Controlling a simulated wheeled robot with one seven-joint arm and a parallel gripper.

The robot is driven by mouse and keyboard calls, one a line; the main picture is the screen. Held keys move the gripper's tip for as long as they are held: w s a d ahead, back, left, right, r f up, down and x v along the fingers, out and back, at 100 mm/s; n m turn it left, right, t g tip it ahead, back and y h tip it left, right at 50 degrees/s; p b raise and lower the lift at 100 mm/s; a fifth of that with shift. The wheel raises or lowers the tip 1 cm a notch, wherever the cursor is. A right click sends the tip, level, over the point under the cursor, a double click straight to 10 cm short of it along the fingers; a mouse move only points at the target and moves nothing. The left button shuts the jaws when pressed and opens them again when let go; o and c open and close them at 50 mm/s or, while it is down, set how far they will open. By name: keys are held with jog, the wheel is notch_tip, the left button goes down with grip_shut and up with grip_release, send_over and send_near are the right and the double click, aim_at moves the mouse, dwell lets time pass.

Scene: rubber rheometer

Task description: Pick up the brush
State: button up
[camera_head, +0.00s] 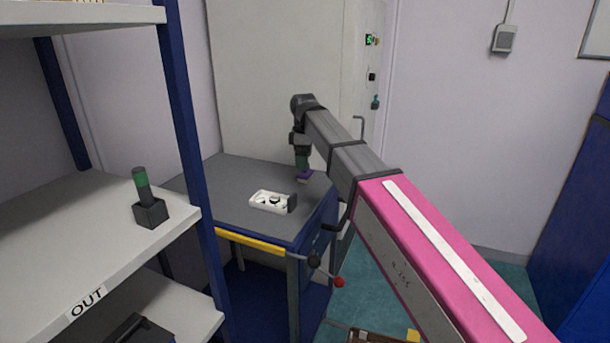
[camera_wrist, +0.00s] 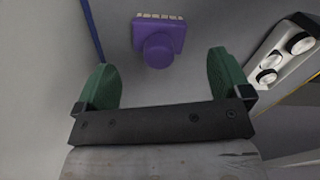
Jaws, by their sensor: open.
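The brush is a purple block with a round purple knob and a row of pale bristles along its far edge; in the wrist view the brush (camera_wrist: 158,42) is at the top centre. In the head view the brush (camera_head: 304,178) shows as a small purple patch on the grey tabletop, partly hidden by my gripper. My gripper (camera_head: 302,162) points down just above it. In the wrist view my gripper (camera_wrist: 162,62) has its two green fingers wide apart, one on each side of the knob's line, with nothing between them. I cannot tell the exact height gap.
A white tray (camera_head: 256,201) with round dark-and-white parts lies left of the brush; this tray (camera_wrist: 275,72) is close to the right finger. A shelf rack (camera_head: 95,235) stands at left, holding a green-handled item (camera_head: 142,190) in a black block. A lever with a red knob (camera_head: 339,282) juts from the table front.

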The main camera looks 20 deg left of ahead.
notch_tip(320, 180, down, 5)
jog(key=shift+d, duration=0.1)
jog(key=shift+c, duration=0.3)
jog(key=c, duration=0.9)
jog(key=shift+o, duration=0.2)
jog(key=shift+r, duration=0.15)
jog(key=shift+r, duration=0.5)
jog(key=r, duration=0.2)
jog(key=s+r, duration=0.1)
jog(key=shift+a+r, duration=0.35)
jog(key=shift+a, duration=0.05)
jog(key=s+a+r, duration=0.6)
jog(key=s, duration=0.1)
jog(key=shift+s+a, duration=0.4)
